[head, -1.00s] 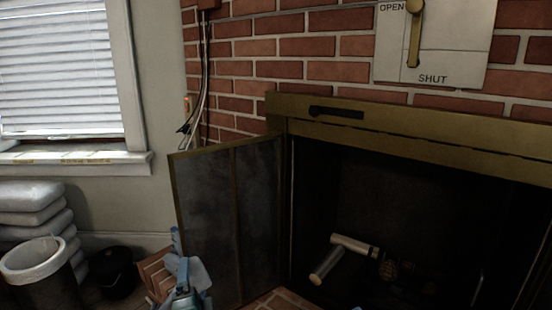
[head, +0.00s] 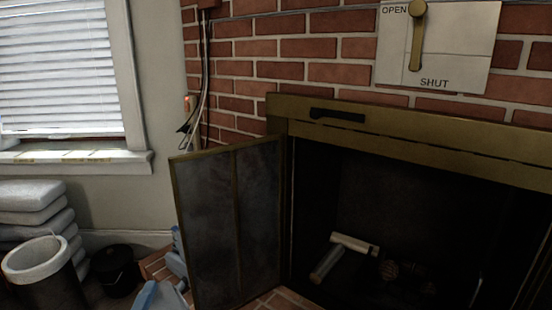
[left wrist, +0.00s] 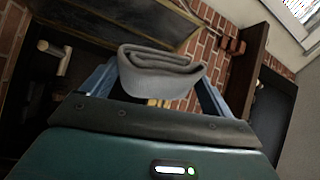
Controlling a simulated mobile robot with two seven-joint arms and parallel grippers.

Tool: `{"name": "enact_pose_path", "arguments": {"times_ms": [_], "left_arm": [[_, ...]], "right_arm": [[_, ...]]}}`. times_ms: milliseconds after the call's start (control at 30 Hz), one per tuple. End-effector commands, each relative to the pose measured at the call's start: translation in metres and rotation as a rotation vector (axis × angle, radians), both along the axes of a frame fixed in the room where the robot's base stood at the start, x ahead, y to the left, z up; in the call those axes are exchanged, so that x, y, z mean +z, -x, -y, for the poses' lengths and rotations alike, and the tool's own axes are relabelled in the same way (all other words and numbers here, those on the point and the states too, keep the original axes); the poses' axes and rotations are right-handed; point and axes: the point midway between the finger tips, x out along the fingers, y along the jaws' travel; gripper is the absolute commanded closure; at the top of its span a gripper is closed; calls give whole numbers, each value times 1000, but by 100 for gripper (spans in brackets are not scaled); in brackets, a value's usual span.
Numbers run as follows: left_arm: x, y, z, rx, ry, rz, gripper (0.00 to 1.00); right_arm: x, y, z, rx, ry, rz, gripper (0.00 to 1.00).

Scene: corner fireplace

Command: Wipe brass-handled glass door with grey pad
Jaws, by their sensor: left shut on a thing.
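The glass door (head: 210,225) with a brass-coloured frame stands swung open at the left side of the fireplace; its pane looks dark and smudged. I cannot make out its handle. My left gripper (left wrist: 160,78) is shut on the folded grey pad (left wrist: 155,70), held between its two blue fingers in the left wrist view. In the head view, my left gripper (head: 177,264) shows only partly at the door's lower left edge, and the pad is not visible there. I cannot tell whether the pad touches the glass. My right gripper is not in view.
The firebox holds pale logs (head: 345,250). A white-rimmed bin (head: 34,262), stacked sacks (head: 30,202) and a black bucket (head: 115,268) stand at the left. An OPEN/SHUT lever plate (head: 455,50) is on the brick wall.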

Motion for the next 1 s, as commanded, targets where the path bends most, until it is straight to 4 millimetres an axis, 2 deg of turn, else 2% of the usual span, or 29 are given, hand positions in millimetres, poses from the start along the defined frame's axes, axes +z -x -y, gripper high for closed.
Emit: {"name": "enact_pose_path", "arguments": {"times_ms": [33,367,700,900,1000], "left_arm": [[29,2,0,0,-1,-1,50],[114,12,0,1,0,-2,50],[201,23,0,0,0,-1,50],[242,29,1,-2,2,-1,50],[255,31,1,-3,1,1,50]], "right_arm": [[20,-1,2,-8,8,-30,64],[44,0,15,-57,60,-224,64],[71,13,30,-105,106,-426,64],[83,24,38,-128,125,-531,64],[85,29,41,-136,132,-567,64]]}}
